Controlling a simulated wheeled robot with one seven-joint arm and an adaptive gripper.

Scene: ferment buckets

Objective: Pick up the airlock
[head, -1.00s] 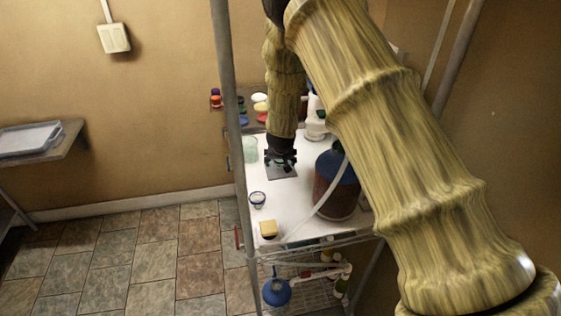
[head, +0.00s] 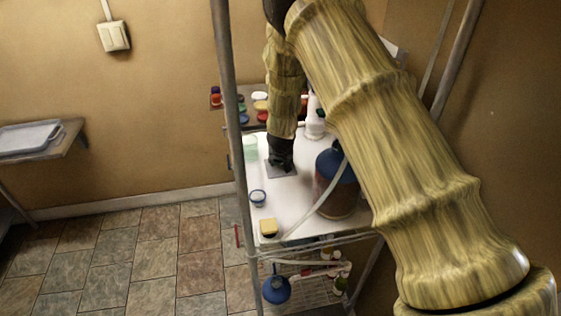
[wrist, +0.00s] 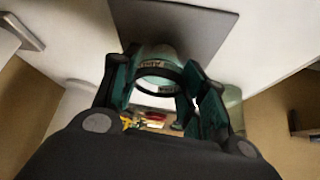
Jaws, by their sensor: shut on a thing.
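My gripper (head: 281,162) points down over a small grey mat (head: 283,173) on the white shelf top. In the wrist view its teal-padded fingers (wrist: 160,88) are closed around a clear, round piece with a dark ring, which I take to be the airlock (wrist: 160,54). The fingers cover its sides. The grey mat (wrist: 190,27) lies just beyond it. In the head view my gripper hides the airlock, and I cannot tell whether it still touches the mat.
A brown jug with a blue top (head: 337,185) stands close on the right, with a pale hose (head: 318,210) beside it. A white bottle (head: 314,124) is behind. A small blue-rimmed cup (head: 258,198) and a yellow block (head: 268,227) are in front. A rack post (head: 228,100) is left.

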